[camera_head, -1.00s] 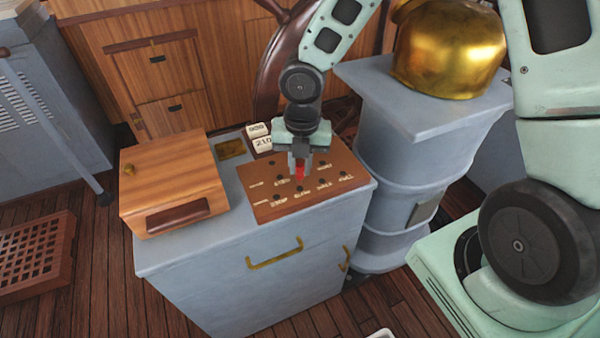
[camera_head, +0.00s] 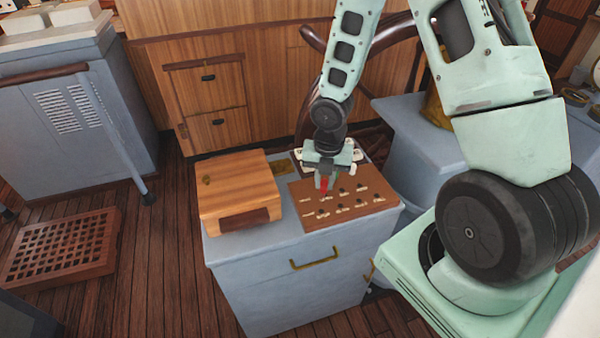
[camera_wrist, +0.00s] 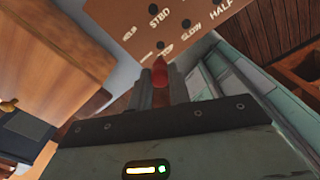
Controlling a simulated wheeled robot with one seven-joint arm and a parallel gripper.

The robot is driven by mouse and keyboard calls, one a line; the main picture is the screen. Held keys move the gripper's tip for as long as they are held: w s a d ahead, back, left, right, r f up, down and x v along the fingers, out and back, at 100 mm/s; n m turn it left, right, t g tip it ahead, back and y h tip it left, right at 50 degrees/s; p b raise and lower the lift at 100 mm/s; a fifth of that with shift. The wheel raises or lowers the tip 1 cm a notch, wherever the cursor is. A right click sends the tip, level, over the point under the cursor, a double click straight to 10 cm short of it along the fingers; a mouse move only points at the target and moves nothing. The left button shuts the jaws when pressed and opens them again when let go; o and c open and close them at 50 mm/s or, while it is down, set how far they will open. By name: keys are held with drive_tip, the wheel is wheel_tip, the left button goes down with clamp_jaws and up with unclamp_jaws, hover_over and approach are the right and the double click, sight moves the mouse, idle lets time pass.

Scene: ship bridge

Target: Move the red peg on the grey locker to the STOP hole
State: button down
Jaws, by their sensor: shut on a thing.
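The red peg (camera_head: 324,184) is held upright or nearly so between the fingers of my gripper (camera_head: 325,178), over the left part of the brown peg board (camera_head: 312,223) on the grey locker (camera_head: 285,265). In the wrist view the red peg (camera_wrist: 160,72) sticks out between the fingers. Its tip points at a dark hole (camera_wrist: 160,45) with a small, partly hidden label that I cannot read surely. STBD, SLOW and HALF labels show beside other holes. Whether the tip touches the board cannot be told.
A wooden box (camera_head: 238,190) stands on the locker left of the board. A grey pedestal (camera_head: 420,135) stands to the right, close to my arm. A wooden grating (camera_head: 60,248) lies on the floor at left. The locker's front strip is clear.

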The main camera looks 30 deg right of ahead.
sight(323, 197)
drive_tip(key=shift+a+f, duration=0.1)
drive_tip(key=shift+f, duration=0.1)
wheel_tip(323, 197, down, 5)
drive_tip(key=b, duration=0.5)
drive_tip(key=shift+f, duration=0.35)
idle(1.1)
drive_tip(key=shift+f+b, duration=0.6)
drive_tip(key=shift+b, duration=0.1)
drive_tip(key=shift+f, duration=0.3)
drive_tip(key=c, duration=1.2)
unclamp_jaws()
drive_tip(key=shift+c, duration=0.2)
drive_tip(key=shift+r, duration=0.1)
